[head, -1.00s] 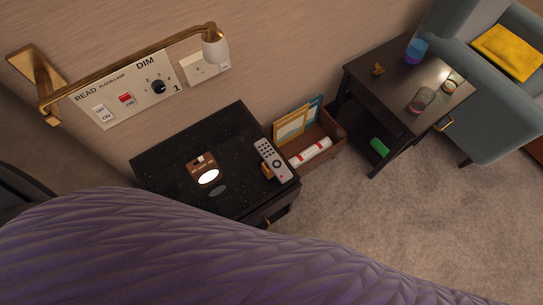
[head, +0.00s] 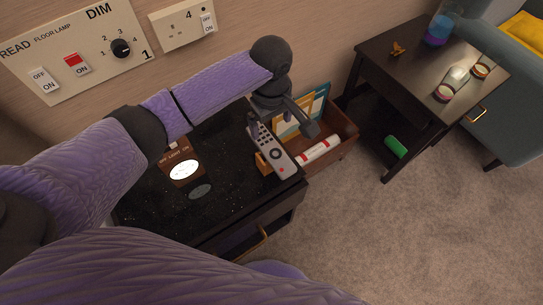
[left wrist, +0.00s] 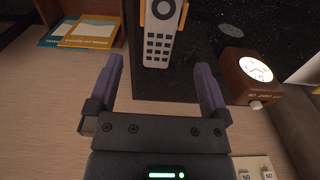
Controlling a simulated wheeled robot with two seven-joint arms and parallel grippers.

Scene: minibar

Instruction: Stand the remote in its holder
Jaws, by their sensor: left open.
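The grey remote (head: 274,153) is at the right edge of the black nightstand top, its dark round pad toward the front. The tan holder (head: 262,163) shows beside its lower part. In the left wrist view, tan holder sides flank the remote (left wrist: 158,48). I cannot tell how deep the remote sits in the holder. My left gripper (head: 283,126) is open and empty at the remote's far end. In the left wrist view, its fingers (left wrist: 158,68) are spread on either side of the remote's line, with the remote beyond the tips. My right gripper is not in view.
A wooden clock (head: 181,168) with a lit face stands left on the nightstand (head: 225,210). A wooden box (head: 340,140) with booklets and a white roll is right of it. A dark side table (head: 420,75) holds glasses. A switch panel (head: 75,52) is on the wall.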

